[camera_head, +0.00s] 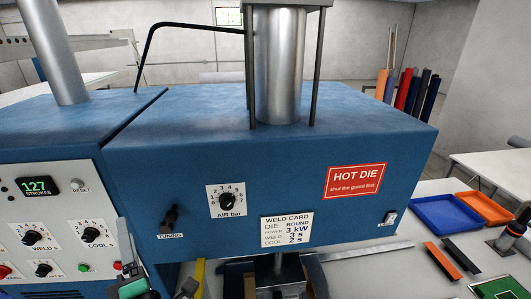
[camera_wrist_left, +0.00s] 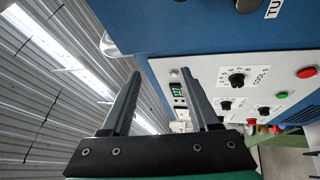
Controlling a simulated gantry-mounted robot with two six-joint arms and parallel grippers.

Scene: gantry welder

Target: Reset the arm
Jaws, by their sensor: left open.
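My left gripper (camera_head: 148,262) is at the bottom left of the head view, in front of the blue welder (camera_head: 290,120). In the left wrist view the gripper (camera_wrist_left: 160,78) has its two grey fingers spread apart with nothing between them. The fingers point up toward the ceiling, beside the control panel (camera_head: 60,225). They look apart from the panel, but the exact gap cannot be told. My right gripper is not in view.
The panel carries knobs, a red button (camera_wrist_left: 306,72) and a green button. A weld card (camera_head: 286,230) and a HOT DIE sign (camera_head: 355,181) are on the welder front. At right, a blue tray (camera_head: 447,213) and an orange tray (camera_head: 485,207) lie on the table.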

